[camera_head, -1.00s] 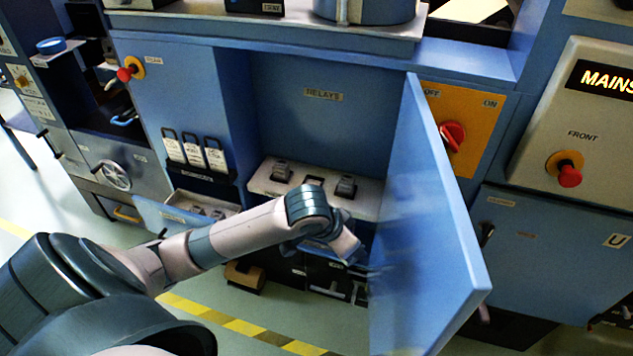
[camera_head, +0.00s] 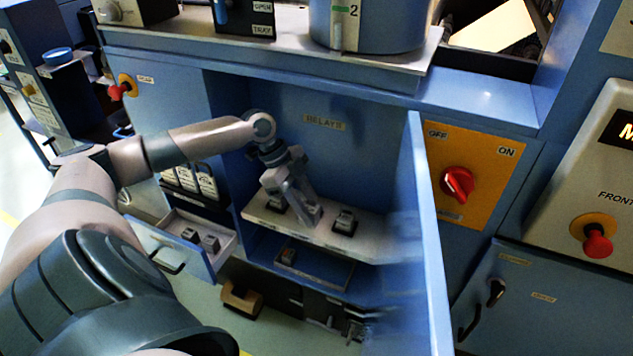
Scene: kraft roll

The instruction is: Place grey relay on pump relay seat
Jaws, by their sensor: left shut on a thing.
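My left gripper (camera_head: 304,212) reaches down inside the open relay cabinet, low over the middle of the pale relay shelf (camera_head: 375,244). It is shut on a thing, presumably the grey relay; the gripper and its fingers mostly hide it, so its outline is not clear. A dark relay (camera_head: 344,221) sits on the shelf to the right of the gripper. Another relay (camera_head: 274,205) sits to the left, partly behind the gripper. The middle seat is hidden under the gripper, and I cannot tell whether the held thing touches it. My right gripper is out of view.
The blue cabinet door (camera_head: 432,240) stands open to the right of the shelf. An open drawer (camera_head: 165,245) with small relays (camera_head: 210,242) is at the lower left. A red rotary switch (camera_head: 457,184) is on an orange panel right of the door.

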